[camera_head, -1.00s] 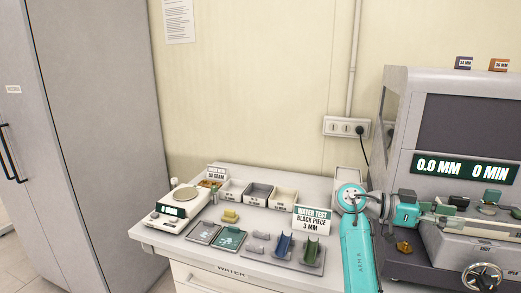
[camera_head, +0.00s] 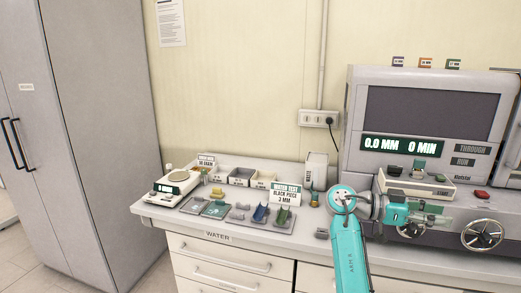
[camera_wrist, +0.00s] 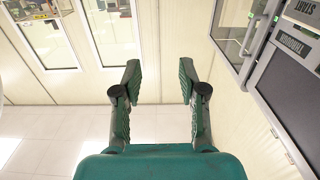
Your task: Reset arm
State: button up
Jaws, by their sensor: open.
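My teal arm (camera_head: 348,240) rises in front of the bench at the lower right of the head view. Its wrist bends to the right, and my gripper (camera_head: 432,214) points right in front of the grey test machine. The gripper looks small and partly blends with the machine there. In the wrist view my gripper (camera_wrist: 160,82) is open, its two dark green fingers spread apart with nothing between them. Beyond the fingers are pale floor and wall.
The grey machine (camera_head: 428,110) with "0.0 MM 0 MIN" display stands close behind the gripper, with a handwheel (camera_head: 482,235). The bench (camera_head: 150,208) holds a scale (camera_head: 170,188), bins, trays and a "WATER TEST" sign (camera_head: 286,194). A tall grey cabinet (camera_head: 95,120) stands left.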

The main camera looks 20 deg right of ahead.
jog(key=w+a+f+n+t+h, duration=0.1)
jog(key=a+f+n+t, duration=0.1)
jog(key=f+n+t, duration=0.75)
jog(key=w+a+f+n+t+h, duration=0.1)
jog(key=a+f+n+t, duration=0.2)
jog(key=f, duration=1.1)
jog(key=s+a+f+n+t+y, duration=0.3)
jog(key=s+a+f+n, duration=0.15)
jog(key=f, duration=0.35)
jog(key=s+a+f+n+t+y, duration=0.4)
jog(key=a+f, duration=0.2)
jog(key=f, duration=0.2)
jog(key=s+a+f+n+t+y, duration=0.3)
jog(key=s+a+y, duration=0.4)
jog(key=s+a, duration=0.9)
jog(key=s+a+r+t+y, duration=0.2)
jog(key=s+a+r+y, duration=0.1)
jog(key=s+r, duration=1)
jog(key=shift+s+a+r, duration=0.3)
jog(key=shift+s+r, duration=0.05)
jog(key=shift+s, duration=0.35)
